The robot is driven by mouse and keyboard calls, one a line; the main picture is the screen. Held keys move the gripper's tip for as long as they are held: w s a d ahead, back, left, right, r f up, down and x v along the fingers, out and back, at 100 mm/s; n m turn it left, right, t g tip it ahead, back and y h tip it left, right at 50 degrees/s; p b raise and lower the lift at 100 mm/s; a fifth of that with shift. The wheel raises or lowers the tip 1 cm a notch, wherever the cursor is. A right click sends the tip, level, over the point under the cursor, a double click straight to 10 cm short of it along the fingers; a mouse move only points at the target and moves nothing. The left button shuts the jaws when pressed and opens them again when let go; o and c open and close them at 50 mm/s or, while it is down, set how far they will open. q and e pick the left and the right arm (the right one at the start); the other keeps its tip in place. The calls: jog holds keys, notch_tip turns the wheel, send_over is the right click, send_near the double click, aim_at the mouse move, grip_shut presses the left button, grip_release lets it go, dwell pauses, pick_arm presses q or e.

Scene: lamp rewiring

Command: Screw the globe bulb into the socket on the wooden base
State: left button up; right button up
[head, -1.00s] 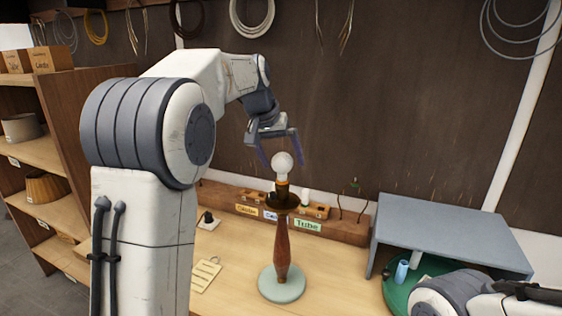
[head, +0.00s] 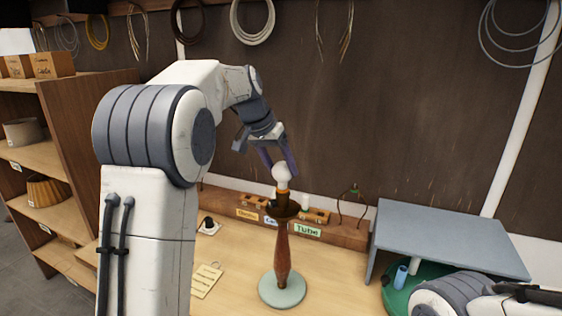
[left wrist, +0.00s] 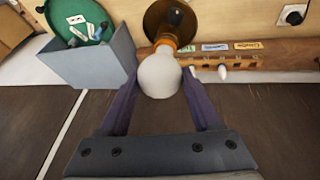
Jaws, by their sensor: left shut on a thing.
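The white globe bulb (head: 281,172) stands upright on the orange-brown socket (head: 283,193) at the top of the turned wooden lamp base (head: 283,255). The lamp has a dark dish below the socket and a round pale green foot. My left gripper (head: 279,163) reaches down from above and is shut on the bulb. In the left wrist view the bulb (left wrist: 159,75) sits between the two purple fingers (left wrist: 160,92), with the socket (left wrist: 166,43) just beyond it. How deep the bulb's thread sits is hidden. My right gripper is not in view.
A wooden rack (head: 345,231) with labelled slots, including Tube, runs behind the lamp. A grey stand (head: 450,235) over a green tray (head: 393,298) is at the right. A tag (head: 206,281) lies left of the lamp. Shelves stand at the far left. Cords hang on the wall.

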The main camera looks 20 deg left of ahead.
pick_arm(q)
jog(key=m+p, duration=0.1)
jog(key=m, duration=0.1)
jog(key=shift+w+r+m+g+h+p, duration=0.1)
jog(key=shift+r+m+g+h+p, duration=0.1)
jog(key=shift+m+g+h+p, duration=0.15)
jog(key=shift+f, duration=0.2)
jog(key=shift+r+m+g+h+p, duration=0.2)
jog(key=shift+m+g+h+p, duration=0.15)
jog(key=shift+m+p, duration=0.45)
jog(key=shift+f+m, duration=0.1)
jog(key=shift+m, duration=0.35)
jog(key=shift+f, duration=0.1)
jog(key=o, duration=1.5)
jog(key=shift+a, duration=0.1)
